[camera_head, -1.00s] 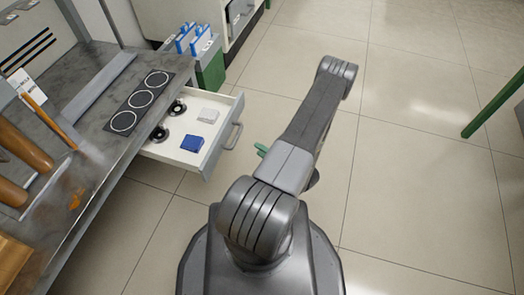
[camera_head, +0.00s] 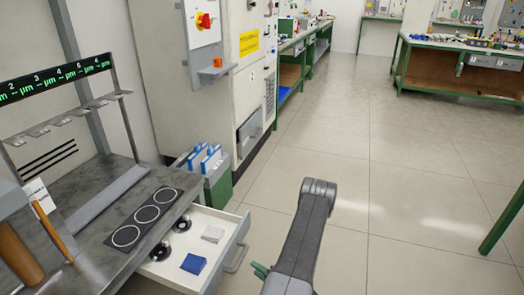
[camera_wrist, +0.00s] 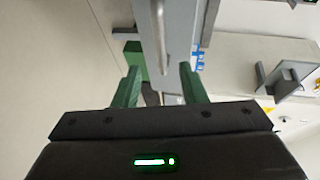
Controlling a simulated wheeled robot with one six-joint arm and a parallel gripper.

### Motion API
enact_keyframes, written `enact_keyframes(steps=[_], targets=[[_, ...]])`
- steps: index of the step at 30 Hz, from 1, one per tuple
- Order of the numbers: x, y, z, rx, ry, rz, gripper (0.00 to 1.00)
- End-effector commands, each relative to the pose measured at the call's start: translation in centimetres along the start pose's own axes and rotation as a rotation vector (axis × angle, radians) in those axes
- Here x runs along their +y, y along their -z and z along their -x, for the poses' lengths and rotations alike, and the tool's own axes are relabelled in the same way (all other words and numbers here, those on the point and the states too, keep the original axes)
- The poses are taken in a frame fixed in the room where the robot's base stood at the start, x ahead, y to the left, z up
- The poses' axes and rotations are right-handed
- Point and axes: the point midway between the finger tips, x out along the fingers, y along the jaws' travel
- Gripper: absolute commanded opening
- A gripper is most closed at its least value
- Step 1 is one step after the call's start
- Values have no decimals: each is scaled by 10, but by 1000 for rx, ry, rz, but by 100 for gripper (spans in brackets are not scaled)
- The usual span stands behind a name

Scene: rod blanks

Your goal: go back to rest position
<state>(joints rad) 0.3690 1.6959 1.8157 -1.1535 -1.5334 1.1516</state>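My gripper (camera_wrist: 160,84) shows in the wrist view with its two green fingers apart and nothing between them. In the head view only a bit of green (camera_head: 260,270) shows beside my arm at the bottom; the rest of the gripper is hidden there. My arm is folded at the bottom centre, over the floor right of the open drawer (camera_head: 218,222). The drawer's grey front and handle also show past the fingers in the wrist view.
The drawer holds a blue block (camera_head: 193,263), a pale block (camera_head: 213,234) and dark round parts. A workbench (camera_head: 100,222) with a plate of three rings is at left. A green bin (camera_head: 217,185) stands behind the drawer. Open floor (camera_head: 400,190) lies to the right.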

Motion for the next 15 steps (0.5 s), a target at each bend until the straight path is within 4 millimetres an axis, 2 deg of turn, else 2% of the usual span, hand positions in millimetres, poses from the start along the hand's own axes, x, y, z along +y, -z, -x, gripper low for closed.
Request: enact_keyframes(steps=[15], targets=[[1, -1, -67, -3, 2, 3, 38]])
